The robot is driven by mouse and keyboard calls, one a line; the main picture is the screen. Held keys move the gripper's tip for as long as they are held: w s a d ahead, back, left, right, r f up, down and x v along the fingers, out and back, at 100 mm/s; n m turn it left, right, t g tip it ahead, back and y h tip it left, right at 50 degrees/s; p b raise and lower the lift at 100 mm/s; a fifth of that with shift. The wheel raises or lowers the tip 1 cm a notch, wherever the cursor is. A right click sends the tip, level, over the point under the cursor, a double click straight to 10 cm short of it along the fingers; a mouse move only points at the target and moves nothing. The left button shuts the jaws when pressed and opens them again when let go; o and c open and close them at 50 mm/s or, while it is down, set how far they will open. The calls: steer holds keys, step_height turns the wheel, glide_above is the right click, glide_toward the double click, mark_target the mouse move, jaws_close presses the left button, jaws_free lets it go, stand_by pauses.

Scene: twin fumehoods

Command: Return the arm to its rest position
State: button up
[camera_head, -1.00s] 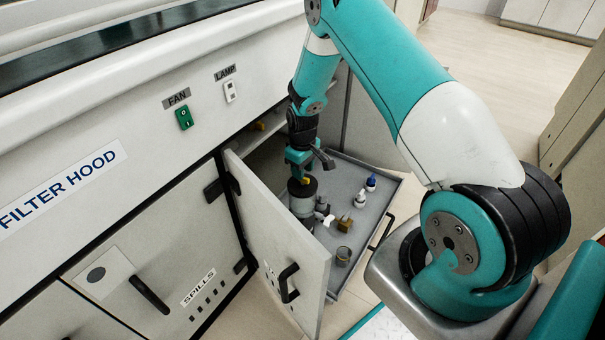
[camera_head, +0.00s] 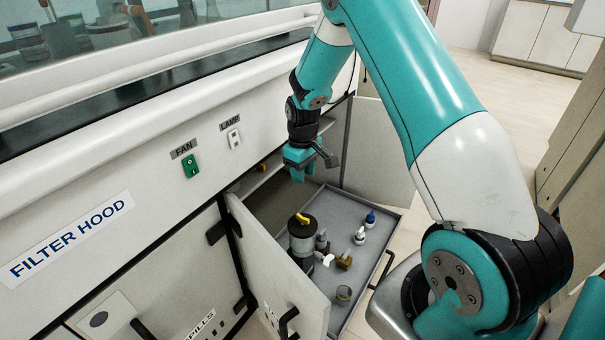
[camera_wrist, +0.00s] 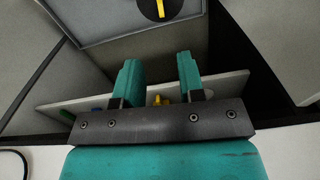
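My gripper (camera_head: 298,174) hangs above the pulled-out grey drawer tray, in front of the open cabinet under the hood. In the wrist view my gripper (camera_wrist: 160,80) shows its two teal fingers spread apart with nothing between them. A dark round container with a yellow handle on its lid (camera_head: 302,222) stands on the tray below my gripper, clear of it. Its black lid with the yellow bar also shows at the top of the wrist view (camera_wrist: 150,12).
The grey tray (camera_head: 372,205) holds several small bottles, including a blue-capped one (camera_head: 369,219) and a brown one (camera_head: 344,261). The open cabinet door (camera_head: 275,262) stands left of the tray. The hood front (camera_head: 130,165) is behind and left. Open floor lies beyond the tray.

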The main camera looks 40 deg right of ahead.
steer(key=s+a+r+n+y, duration=0.1)
steer(key=s+a+r, duration=0.4)
steer(key=a+r, duration=0.3)
steer(key=s+a+r+n+y, duration=0.1)
steer(key=s+a+r, duration=0.4)
steer(key=a+r, duration=0.35)
steer(key=s+a+r+n+y, duration=0.1)
steer(key=s+a+r, duration=0.3)
steer(key=s, duration=0.5)
steer(key=s+a+r+n+y, duration=0.1)
steer(key=s+a+r, duration=0.25)
steer(key=s, duration=0.65)
step_height(320, 180, up, 23)
steer(key=p, duration=2.3)
steer(key=shift+w+a, duration=0.2)
steer(key=shift+w, duration=0.2)
steer(key=shift+f, duration=0.1)
